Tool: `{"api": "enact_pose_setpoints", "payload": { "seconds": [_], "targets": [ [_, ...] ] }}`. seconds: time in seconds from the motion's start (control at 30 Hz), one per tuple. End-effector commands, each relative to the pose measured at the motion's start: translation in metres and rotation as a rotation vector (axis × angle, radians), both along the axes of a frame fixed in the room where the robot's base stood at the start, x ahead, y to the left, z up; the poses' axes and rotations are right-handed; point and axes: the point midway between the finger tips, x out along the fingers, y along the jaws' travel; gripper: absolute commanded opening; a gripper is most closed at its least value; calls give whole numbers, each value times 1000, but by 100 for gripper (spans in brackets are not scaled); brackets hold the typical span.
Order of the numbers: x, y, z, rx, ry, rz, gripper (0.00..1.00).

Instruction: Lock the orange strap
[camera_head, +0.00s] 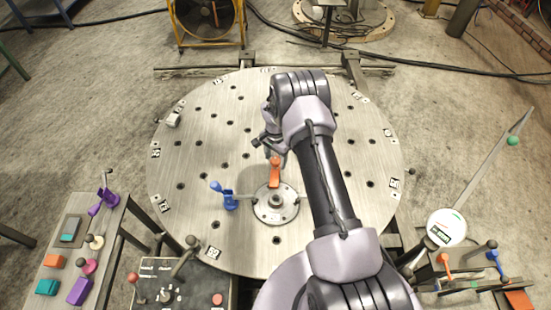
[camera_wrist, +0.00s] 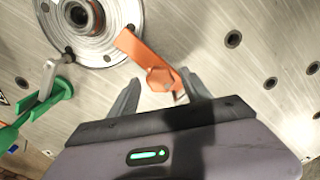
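The orange strap (camera_head: 275,172) is a flat bar on the rim of a round metal flange (camera_head: 276,208) on the big drilled disc. In the wrist view the strap (camera_wrist: 143,55) runs from the flange's edge (camera_wrist: 50,30) down and right, with an orange block-like end by my fingers. My gripper (camera_head: 274,152) is just beyond the strap's far end. In the wrist view my gripper (camera_wrist: 161,78) has its two fingers apart, one on each side of the strap's end. I cannot tell whether either finger touches it.
The perforated disc (camera_head: 215,135) is largely clear. A side table with coloured parts (camera_head: 60,265) and a control box (camera_head: 180,285) stand at front left.

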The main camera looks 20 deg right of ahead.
Motion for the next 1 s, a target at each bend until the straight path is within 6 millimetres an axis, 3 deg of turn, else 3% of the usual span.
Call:
{"api": "enact_pose_setpoints", "payload": {
  "seconds": [0.03, 0.27, 0.6, 0.83, 0.87, 0.97, 1.0],
  "targets": [
    [0, 0, 0, 0, 0, 0, 46],
    [0, 0, 0, 0, 0, 0, 1],
    [1, 0, -2, 0, 0, -196, 0],
    [0, 0, 1, 0, 0, -203, 0],
    [0, 0, 1, 0, 0, -203, 37],
    [0, 0, 1, 0, 0, -203, 57],
    [0, 0, 0, 0, 0, -202, 57]
  ]
}}
